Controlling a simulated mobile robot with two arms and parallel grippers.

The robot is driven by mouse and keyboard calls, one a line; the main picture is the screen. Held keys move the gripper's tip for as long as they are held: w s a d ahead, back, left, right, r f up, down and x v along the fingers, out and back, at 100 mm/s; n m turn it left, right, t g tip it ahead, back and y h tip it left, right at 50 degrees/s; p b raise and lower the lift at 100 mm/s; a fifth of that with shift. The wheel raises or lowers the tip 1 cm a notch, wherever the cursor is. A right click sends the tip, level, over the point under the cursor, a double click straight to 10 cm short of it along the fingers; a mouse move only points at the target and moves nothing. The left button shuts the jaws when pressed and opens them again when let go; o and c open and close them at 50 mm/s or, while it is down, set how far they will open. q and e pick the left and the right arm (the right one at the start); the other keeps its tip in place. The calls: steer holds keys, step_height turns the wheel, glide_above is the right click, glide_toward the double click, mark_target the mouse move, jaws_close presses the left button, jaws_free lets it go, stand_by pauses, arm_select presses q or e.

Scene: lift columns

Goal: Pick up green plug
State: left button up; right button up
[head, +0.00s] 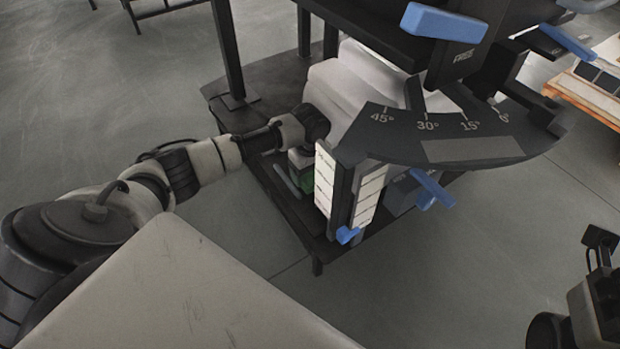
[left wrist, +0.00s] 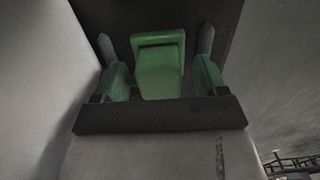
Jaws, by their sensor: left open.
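The green plug (left wrist: 158,68) is in the left wrist view, a blocky piece with a wider rimmed end, between the two fingers of my left gripper (left wrist: 156,45). The fingers, with green inner pads, stand apart on either side of it, with gaps visible. In the head view my left arm reaches to the machine's table, and a green patch (head: 305,181) shows below the wrist; I cannot tell whether it is plug or finger pad. Part of my right arm shows at the lower right; its jaw state is unclear.
The dark machine table (head: 262,80) carries a grey-white machine body and a dark angle scale (head: 440,135). A wooden-edged table (head: 580,95) is at the right. Open floor lies around.

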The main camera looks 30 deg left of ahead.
arm_select(q)
steer(key=shift+c, duration=0.3)
steer(key=c, duration=0.9)
